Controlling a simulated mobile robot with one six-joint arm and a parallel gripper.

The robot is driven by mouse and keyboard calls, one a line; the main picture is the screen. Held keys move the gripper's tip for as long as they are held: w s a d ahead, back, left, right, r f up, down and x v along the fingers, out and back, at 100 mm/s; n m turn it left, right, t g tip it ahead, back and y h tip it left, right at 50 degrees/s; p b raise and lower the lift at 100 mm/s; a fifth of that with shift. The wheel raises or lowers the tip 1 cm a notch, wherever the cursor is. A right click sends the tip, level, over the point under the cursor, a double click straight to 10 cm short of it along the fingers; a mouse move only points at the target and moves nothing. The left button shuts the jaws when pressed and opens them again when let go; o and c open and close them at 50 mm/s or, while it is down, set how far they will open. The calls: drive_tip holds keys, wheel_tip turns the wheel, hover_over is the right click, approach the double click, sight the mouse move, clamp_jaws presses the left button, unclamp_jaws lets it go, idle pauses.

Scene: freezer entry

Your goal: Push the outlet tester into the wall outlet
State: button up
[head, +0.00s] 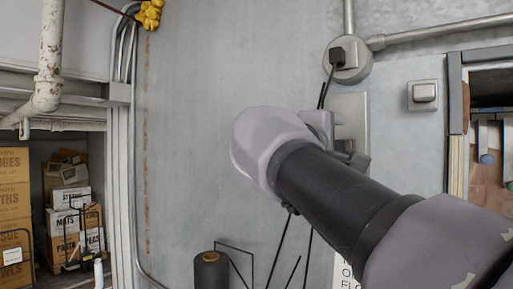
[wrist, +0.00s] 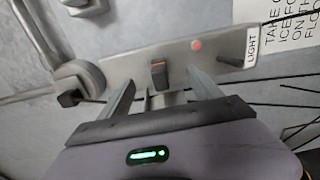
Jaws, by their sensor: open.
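A small dark block with an orange edge (wrist: 158,74), which looks like the outlet tester, stands out from the metal wall plate (wrist: 125,72) in the wrist view. I cannot tell how deep it sits, and the outlet's slots are hidden. My gripper (wrist: 160,78) is open, with one finger on each side of the block and visible gaps between. The fingertips are close to the plate; contact is unclear. In the head view my wrist hides most of the plate (head: 350,105), and the tester does not show.
The plate also carries a red light (wrist: 197,45) and a toggle marked LIGHT (wrist: 231,36). A round box with a black plug (head: 337,56) and cord is above the plate. A switch (head: 424,94) is to the right. Thin dark rods or cords run below my gripper.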

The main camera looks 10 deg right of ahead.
drive_tip(key=shift+b+v, duration=0.3)
drive_tip(key=shift+v, duration=1.55)
